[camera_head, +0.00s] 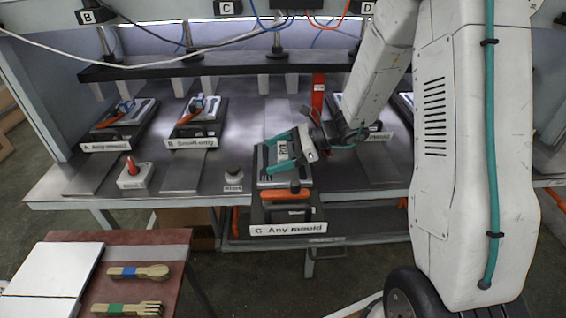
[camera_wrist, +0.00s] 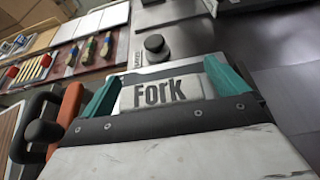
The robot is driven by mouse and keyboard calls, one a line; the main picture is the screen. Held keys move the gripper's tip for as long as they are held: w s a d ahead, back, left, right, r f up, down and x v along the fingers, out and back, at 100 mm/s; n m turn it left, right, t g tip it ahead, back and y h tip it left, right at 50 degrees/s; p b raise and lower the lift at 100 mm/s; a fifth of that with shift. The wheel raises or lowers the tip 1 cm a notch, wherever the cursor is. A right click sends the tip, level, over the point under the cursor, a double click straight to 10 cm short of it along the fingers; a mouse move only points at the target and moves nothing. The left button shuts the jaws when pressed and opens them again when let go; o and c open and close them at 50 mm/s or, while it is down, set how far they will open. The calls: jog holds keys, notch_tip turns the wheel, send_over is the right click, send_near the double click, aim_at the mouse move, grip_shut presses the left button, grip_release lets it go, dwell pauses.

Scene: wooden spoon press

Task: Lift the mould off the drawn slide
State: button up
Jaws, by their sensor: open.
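The drawn slide (camera_head: 288,215) of station C stands out in front of the bench, with an orange handle and a "C Any mould" label. The mould (camera_head: 300,176) sits on it, a metallic block with a white part marked "Fork" (camera_wrist: 158,94). My gripper (camera_head: 283,150) is over the mould. In the wrist view my gripper's two teal fingers (camera_wrist: 166,88) are apart, one on each side of the "Fork" part. I cannot tell whether they touch it. The arm and gripper hide part of the mould.
Slides A (camera_head: 112,137) and B (camera_head: 192,132) with moulds are at the left of the bench. A red post (camera_head: 318,95) stands behind my gripper. A red-topped button (camera_head: 131,168) and a dark knob (camera_head: 233,175) stand left. A side table (camera_head: 165,240) holds wooden cutlery bundles.

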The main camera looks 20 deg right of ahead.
jog(key=c, duration=2)
jog(key=shift+r, duration=0.1)
